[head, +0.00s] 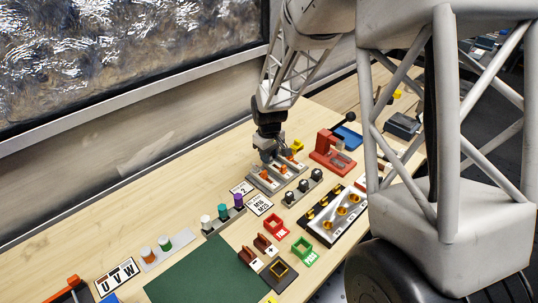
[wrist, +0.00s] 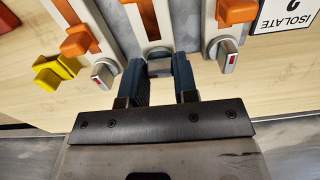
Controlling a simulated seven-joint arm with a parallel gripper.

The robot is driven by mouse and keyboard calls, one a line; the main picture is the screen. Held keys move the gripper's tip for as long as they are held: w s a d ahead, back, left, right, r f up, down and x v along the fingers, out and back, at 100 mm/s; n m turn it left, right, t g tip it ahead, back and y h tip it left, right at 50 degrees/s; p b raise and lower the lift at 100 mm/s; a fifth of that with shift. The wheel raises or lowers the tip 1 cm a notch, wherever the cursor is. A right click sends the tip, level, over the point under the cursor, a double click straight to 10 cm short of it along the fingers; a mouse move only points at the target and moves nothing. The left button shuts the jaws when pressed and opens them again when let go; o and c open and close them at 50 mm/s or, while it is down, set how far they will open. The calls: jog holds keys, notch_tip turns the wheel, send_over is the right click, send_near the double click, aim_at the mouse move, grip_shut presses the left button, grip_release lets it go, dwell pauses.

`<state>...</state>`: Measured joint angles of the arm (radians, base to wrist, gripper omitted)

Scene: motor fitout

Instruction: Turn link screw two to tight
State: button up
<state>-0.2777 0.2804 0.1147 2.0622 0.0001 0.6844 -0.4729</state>
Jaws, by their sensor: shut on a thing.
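The link block (head: 266,186) shows grey strips with orange sliders in the head view. In the wrist view three strips run up the picture, each with an orange slider; the middle slider (wrist: 151,12) is cut by the top edge. My gripper (wrist: 164,68) is shut on the grey screw head (wrist: 160,54) at the near end of the middle strip, taken as link screw two; its fingers hide most of it. The left screw (wrist: 104,72) and right screw (wrist: 228,57) have grey bar heads with red marks and are free. In the head view my gripper (head: 270,158) is over the block.
A yellow part (wrist: 56,72) stands close to the left screw. An "ISOLATE 2" card (wrist: 287,15) lies at right. In the head view a red press (head: 333,152), a row of black knobs (head: 303,188) and a post rack (head: 223,213) stand near the block.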

jog(key=m, duration=0.4)
jog(key=shift+m, duration=0.3)
jog(key=m, duration=0.4)
jog(key=shift+m, duration=0.3)
jog(key=m, duration=0.4)
jog(key=shift+m, duration=2.1)
jog(key=o, duration=0.9)
jog(key=shift+r, duration=0.15)
